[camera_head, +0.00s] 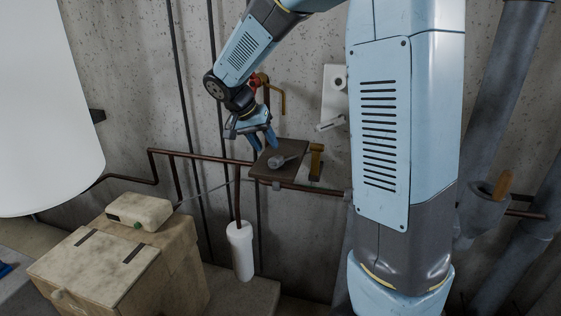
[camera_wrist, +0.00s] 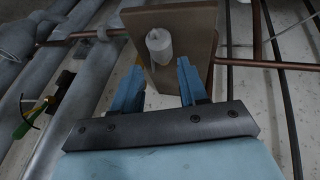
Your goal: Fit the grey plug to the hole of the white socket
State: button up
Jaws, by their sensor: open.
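The grey plug (camera_head: 279,161) lies on a small brown shelf (camera_head: 262,170) at the wall in the head view. It also shows in the wrist view as a pale, rounded piece (camera_wrist: 159,46) on the brown board. My gripper (camera_head: 264,146) is above the shelf's left side, pointing down, with its blue fingers apart. In the wrist view the plug appears beyond the open fingertips (camera_wrist: 157,72), between them in line of sight, with nothing held. A white wall unit with a dark round hole (camera_head: 331,103), apparently the socket, is right of the shelf; my arm partly hides it.
Copper pipes (camera_head: 205,157) run along the wall beside the shelf. A yellow piece (camera_head: 316,160) stands at the shelf's right edge. A red and brass valve (camera_head: 261,80) is behind my wrist. A beige box (camera_head: 85,265) stands lower left, and a white cylinder (camera_head: 240,252) hangs below.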

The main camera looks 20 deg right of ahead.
aim_at(273, 158)
jog(key=shift+x, duration=3.5)
jog(key=shift+s+a, duration=0.1)
jog(key=shift+a, duration=0.05)
jog(key=shift+c, duration=0.2)
jog(key=c, duration=0.7)
jog(key=shift+r, duration=0.1)
